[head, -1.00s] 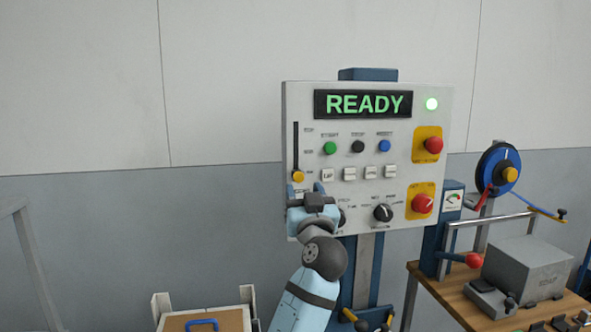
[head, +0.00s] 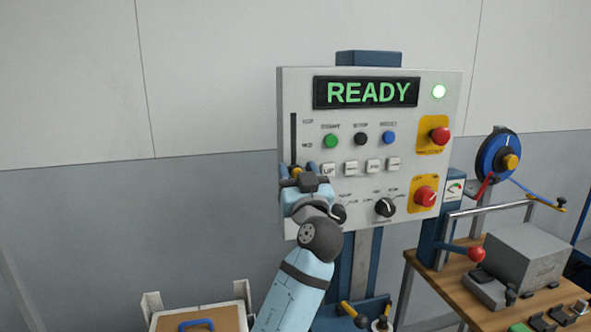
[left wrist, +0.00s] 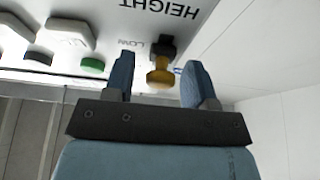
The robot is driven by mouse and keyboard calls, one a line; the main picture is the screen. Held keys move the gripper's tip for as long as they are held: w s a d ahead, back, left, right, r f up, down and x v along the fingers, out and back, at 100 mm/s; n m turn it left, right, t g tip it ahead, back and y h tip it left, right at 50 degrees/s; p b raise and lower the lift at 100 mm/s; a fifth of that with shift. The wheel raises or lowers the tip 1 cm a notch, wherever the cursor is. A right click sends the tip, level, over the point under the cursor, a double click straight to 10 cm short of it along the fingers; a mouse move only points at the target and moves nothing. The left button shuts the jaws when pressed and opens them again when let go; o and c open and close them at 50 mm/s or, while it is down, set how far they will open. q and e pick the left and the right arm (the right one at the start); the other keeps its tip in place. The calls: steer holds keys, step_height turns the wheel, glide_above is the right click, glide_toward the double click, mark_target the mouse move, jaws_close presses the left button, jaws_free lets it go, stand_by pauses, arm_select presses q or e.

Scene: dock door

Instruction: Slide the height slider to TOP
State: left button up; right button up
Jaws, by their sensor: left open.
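The control panel (head: 430,110) shows READY in green on its display. The height slider's yellow knob (head: 297,170) is near the low end of its dark vertical slot (head: 293,137) on the panel's left side. In the left wrist view the knob (left wrist: 160,75) sits next to the LOW label, under the upside-down word HEIGHT. My left gripper (head: 298,170) is at the knob, its two blue fingers (left wrist: 157,80) open with one on each side. Gaps show between the knob and both fingers. My right gripper is not in view.
Green, black and blue buttons (head: 388,137) and a row of white buttons (head: 351,168) lie right of the slider. Red knobs (head: 440,136) are at the panel's right. A wooden bench (head: 447,285) stands at the right.

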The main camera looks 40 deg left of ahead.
mark_target(293, 113)
arm_select(q)
steer(key=shift+c, duration=0.5)
jaws_close()
step_height(293, 113, up, 10)
steer(key=shift+f+p, duration=0.25)
steer(key=shift+p, duration=0.95)
steer(key=shift+s+r, duration=0.1)
steer(key=shift+r, duration=0.5)
steer(key=shift+o, duration=0.5)
jaws_free()
steer(key=shift+f, duration=0.15)
